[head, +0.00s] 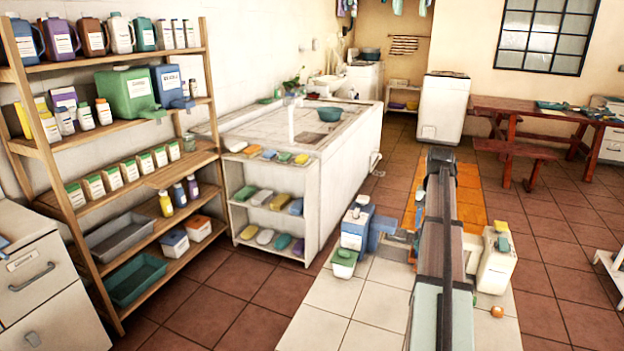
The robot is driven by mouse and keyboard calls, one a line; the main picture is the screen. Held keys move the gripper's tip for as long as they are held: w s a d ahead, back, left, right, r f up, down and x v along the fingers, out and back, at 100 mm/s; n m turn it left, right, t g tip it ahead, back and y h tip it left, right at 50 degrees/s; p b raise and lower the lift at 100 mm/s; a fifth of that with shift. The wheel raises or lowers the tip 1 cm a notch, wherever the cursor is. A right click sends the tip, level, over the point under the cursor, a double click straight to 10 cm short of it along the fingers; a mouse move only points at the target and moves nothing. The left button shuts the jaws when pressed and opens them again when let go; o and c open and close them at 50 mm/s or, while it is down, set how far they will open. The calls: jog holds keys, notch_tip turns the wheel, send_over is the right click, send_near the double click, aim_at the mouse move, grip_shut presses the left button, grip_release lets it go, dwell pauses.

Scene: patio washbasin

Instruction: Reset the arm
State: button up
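A long dark beam with a pale teal lower part (440,240) rises from the bottom edge right of the middle; it looks like part of my arm. I cannot make out any gripper fingers in the head view, nor anything held. Blue-and-white blocks stand to the left of the beam and a white block to its right. I cannot tell whether they are parts of my body or separate things.
A wooden shelf (125,60) with bottles and boxes stands at left. A white washbasin counter (345,165) holds a teal bowl (330,114). A white appliance (443,108) and a red-brown table (530,112) with bench stand behind.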

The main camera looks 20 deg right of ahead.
jog(key=shift+a, duration=0.1)
